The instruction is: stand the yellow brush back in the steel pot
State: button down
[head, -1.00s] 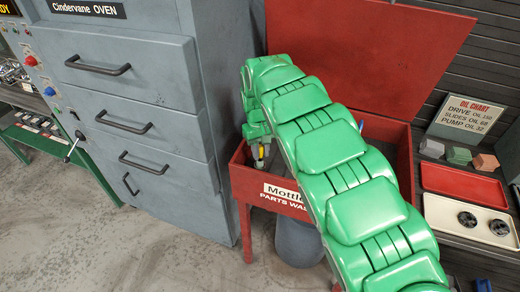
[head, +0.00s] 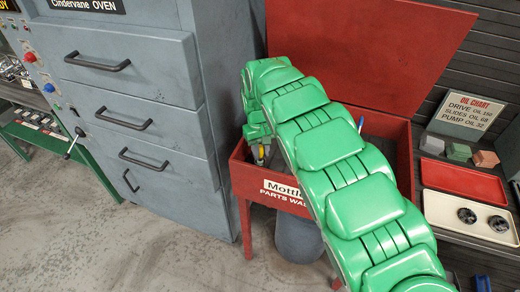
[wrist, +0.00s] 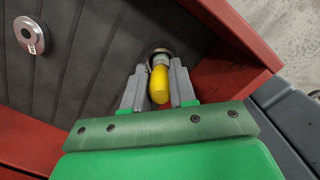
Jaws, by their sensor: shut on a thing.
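The yellow brush (wrist: 159,84) is between the fingers of my gripper (wrist: 158,88), which is shut on it. Its yellow end points toward the wrist camera and a pale grey part lies beyond it. A dark round shape with a metallic rim, likely the steel pot (wrist: 158,51), shows just behind the brush in the wrist view. The brush covers part of it, so I cannot tell whether the tip is inside or above it. In the head view, a bit of the brush (head: 261,152) shows at my gripper, inside the left end of the red parts washer (head: 240,172).
In the wrist view, a round metal part (wrist: 29,34) lies on the ribbed dark floor of the washer. The washer's red wall (wrist: 235,35) runs close on the right. A grey oven cabinet (head: 150,95) stands left; red and cream trays (head: 460,182) lie right.

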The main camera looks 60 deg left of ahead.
jog(key=shift+f, duration=0.7)
jog(key=c, duration=0.8)
grip_release()
jog(key=shift+r, duration=0.1)
